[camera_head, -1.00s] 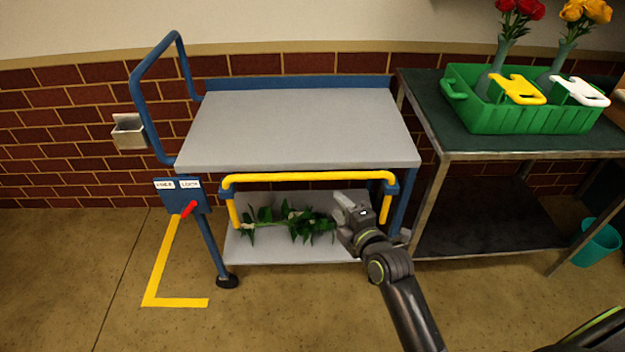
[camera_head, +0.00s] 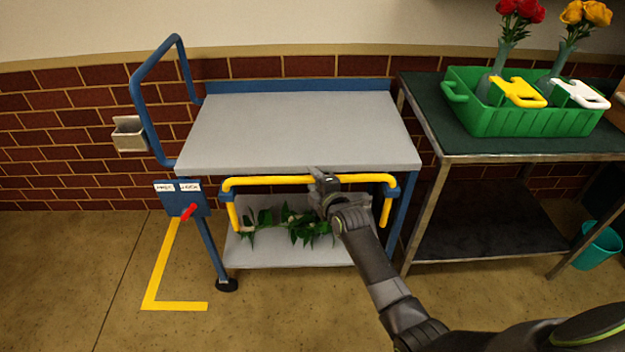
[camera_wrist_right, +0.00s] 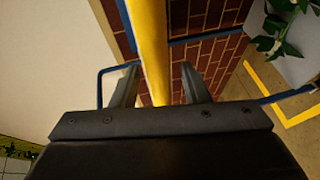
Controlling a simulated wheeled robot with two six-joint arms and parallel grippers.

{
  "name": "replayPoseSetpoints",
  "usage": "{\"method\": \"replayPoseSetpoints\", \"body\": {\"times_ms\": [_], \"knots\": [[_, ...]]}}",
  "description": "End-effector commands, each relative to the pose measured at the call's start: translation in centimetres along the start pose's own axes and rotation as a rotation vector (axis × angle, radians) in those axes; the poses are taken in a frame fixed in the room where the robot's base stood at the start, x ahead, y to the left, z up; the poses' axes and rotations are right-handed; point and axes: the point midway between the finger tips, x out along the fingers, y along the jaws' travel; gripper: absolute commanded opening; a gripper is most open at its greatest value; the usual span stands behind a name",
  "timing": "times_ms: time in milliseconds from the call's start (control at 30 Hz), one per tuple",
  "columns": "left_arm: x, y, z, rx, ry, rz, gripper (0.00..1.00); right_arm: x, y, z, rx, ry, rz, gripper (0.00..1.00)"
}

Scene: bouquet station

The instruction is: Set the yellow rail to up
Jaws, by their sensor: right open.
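The yellow rail (camera_head: 262,180) runs across the front of the cart, just below the front edge of its grey top. Its two end legs bend down past blue brackets (camera_head: 225,195). My right gripper (camera_head: 322,182) is at the rail, right of its middle. In the right wrist view the yellow rail (camera_wrist_right: 150,40) runs between the two open fingers (camera_wrist_right: 159,80), and they are not closed on it. Contact with the rail cannot be told. My left gripper is not in view.
Green stems (camera_head: 285,224) lie on the cart's lower shelf (camera_head: 290,254). A blue plate with a red lever (camera_head: 188,212) is on the cart's left leg. A side table (camera_head: 500,145) with a green caddy (camera_head: 530,122) stands close on the right.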

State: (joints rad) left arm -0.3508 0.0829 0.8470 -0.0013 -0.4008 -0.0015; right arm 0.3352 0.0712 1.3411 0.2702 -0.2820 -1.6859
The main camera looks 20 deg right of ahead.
Motion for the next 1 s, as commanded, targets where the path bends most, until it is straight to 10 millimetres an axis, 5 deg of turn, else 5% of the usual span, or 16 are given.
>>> {"method": "replayPoseSetpoints", "body": {"times_ms": [500,800,1000], "knots": [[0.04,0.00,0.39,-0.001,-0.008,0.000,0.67,1.11,0.02,0.03,0.000,-0.001,0.000,0.40],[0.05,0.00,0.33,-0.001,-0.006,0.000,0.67,1.09,0.02,0.03,0.000,-0.001,0.000,0.01],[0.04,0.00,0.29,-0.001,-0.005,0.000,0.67,1.08,0.02,0.02,0.000,0.000,0.000,0.00]]}}
